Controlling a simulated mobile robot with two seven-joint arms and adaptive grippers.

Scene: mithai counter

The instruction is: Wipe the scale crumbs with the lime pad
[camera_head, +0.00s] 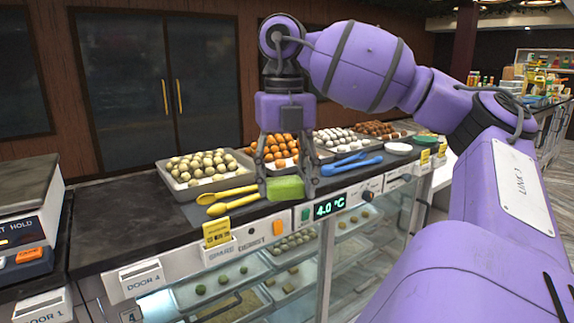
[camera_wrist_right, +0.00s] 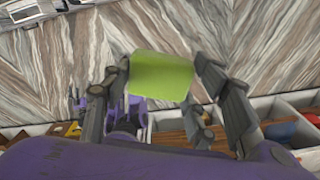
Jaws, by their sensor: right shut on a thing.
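The lime pad (camera_head: 286,188) is a flat, bright green block. My right gripper (camera_head: 288,190) is shut on it, one finger at each side, near the front edge of the dark counter top. In the right wrist view the pad (camera_wrist_right: 162,76) sits between the fingertips. The scale (camera_head: 25,195) stands at the far left of the head view, with a flat grey plate and a housing with an orange button. I cannot make out crumbs on it. My left gripper is not in view.
A tray of pale round sweets (camera_head: 205,170), yellow tongs (camera_head: 228,200) and blue tongs (camera_head: 350,163) lie near my gripper. More sweet trays stand to the right. Bare dark counter (camera_head: 115,225) lies between the scale and the pale sweets. A glass case is below.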

